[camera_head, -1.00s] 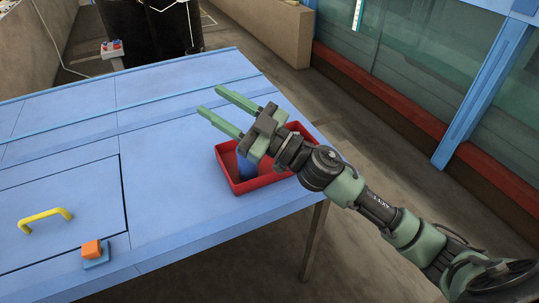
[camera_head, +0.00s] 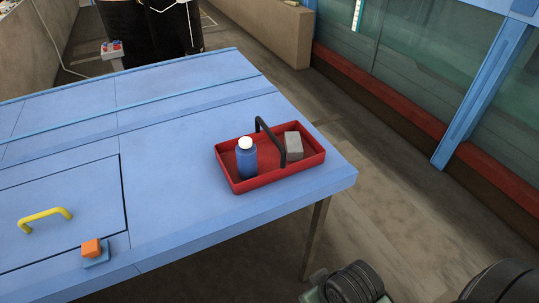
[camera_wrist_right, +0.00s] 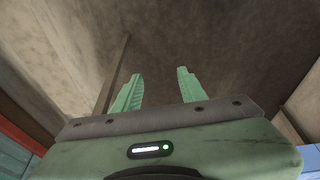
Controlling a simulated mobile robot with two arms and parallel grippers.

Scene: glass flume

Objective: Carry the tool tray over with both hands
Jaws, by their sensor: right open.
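The red tool tray (camera_head: 285,174) stands on the right end of the blue table in the head view, near its edge. It has a black arched handle (camera_head: 266,128) across the middle. A blue bottle with a white cap (camera_head: 246,162) stands upright in its left part. A grey block (camera_head: 293,145) lies in its right part. My right gripper (camera_wrist_right: 157,72) shows in the right wrist view, its green fingers apart with nothing between them. It is away from the tray, which that view does not show. My left gripper is in neither view.
The blue table (camera_head: 175,180) has free room left of the tray. A yellow handle (camera_head: 46,217) and an orange block on a blue base (camera_head: 91,249) are at the lower left. A blue post (camera_head: 483,92) and glass wall stand at the right.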

